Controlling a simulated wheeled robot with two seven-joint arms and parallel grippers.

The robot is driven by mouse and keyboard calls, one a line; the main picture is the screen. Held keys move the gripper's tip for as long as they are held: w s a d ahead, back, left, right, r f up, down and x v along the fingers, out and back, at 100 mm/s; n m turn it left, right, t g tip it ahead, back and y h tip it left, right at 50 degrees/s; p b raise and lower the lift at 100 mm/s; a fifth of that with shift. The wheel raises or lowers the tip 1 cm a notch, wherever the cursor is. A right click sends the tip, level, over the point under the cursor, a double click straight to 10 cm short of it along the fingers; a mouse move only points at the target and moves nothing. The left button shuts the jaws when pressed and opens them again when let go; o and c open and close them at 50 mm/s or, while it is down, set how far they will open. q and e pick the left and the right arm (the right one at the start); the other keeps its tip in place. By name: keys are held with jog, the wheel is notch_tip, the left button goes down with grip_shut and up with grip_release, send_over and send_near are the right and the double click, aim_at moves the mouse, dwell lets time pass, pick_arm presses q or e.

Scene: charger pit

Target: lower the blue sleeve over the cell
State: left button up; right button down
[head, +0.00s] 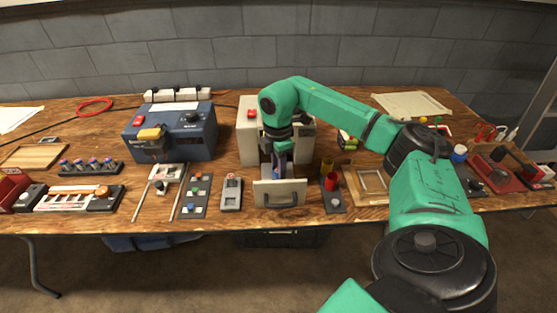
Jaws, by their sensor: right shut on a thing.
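My right gripper (280,158) reaches down in front of the beige box, above its pulled-out front drawer. It is shut on a small blue-violet piece, which looks like the blue sleeve (282,163). The fingers cover much of the sleeve, and its lower end is hard to make out behind the drawer front (280,193). I cannot make out the cell under it, nor whether the sleeve touches anything. My left gripper is not in view.
The beige box (248,146) stands close behind the gripper. A red sleeve (331,182) and a yellow sleeve (327,166) stand just right on a dark stand (333,203). A grey device (231,193) lies left of the drawer. A blue charger (190,133) stands further left.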

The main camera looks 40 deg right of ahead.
jog(key=shift+f, duration=0.2)
dwell(0.3)
jog(key=shift+c, duration=2.2)
grip_release()
jog(key=shift+r, duration=0.15)
notch_tip(320, 180, up, 7)
jog(key=p, duration=0.6)
jog(key=shift+p, duration=0.3)
